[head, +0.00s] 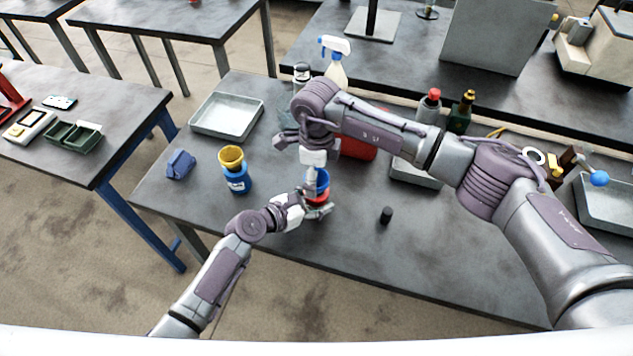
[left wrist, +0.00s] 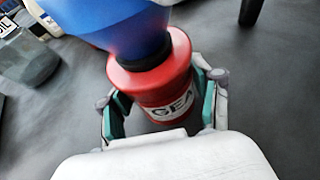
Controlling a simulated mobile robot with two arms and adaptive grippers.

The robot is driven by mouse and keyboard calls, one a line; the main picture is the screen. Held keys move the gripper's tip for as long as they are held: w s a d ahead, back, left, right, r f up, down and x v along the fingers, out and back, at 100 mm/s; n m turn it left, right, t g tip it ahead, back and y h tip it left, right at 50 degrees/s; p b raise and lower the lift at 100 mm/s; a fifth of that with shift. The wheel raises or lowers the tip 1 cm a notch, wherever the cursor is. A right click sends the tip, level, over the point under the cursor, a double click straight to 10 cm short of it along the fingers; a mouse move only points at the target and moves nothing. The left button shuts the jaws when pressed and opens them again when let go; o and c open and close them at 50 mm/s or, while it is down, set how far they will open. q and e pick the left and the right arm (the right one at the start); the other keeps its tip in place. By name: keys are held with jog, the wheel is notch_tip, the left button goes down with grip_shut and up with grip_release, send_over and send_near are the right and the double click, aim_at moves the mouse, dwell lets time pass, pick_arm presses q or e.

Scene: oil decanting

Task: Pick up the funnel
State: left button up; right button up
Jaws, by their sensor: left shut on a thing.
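A blue funnel (head: 322,178) sits at the mouth of a red bottle (head: 317,197) near the table's front edge. In the left wrist view the funnel (left wrist: 115,25) is large above the labelled red bottle (left wrist: 165,85). My left gripper (head: 319,211) is shut on the bottle, its green-padded fingers on both sides (left wrist: 160,105). My right gripper (head: 311,180) points down right beside the funnel; its fingers are too small and covered to tell whether they hold it. A yellow funnel (head: 231,156) stands in a blue bottle (head: 236,181) to the left.
A black cap (head: 386,214) stands right of the red bottle. A metal tray (head: 227,128) and a blue object (head: 181,164) lie at the left. A spray bottle (head: 336,67) and a red container (head: 358,147) stand behind. The front right of the table is bare.

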jog(key=shift+f, duration=0.9)
jog(key=c, duration=1.1)
notch_tip(320, 180, up, 10)
jog(key=shift+r, duration=0.1)
pick_arm(q)
jog(key=o, duration=1.5)
jog(key=shift+a, duration=0.1)
jog(key=v, duration=1.2)
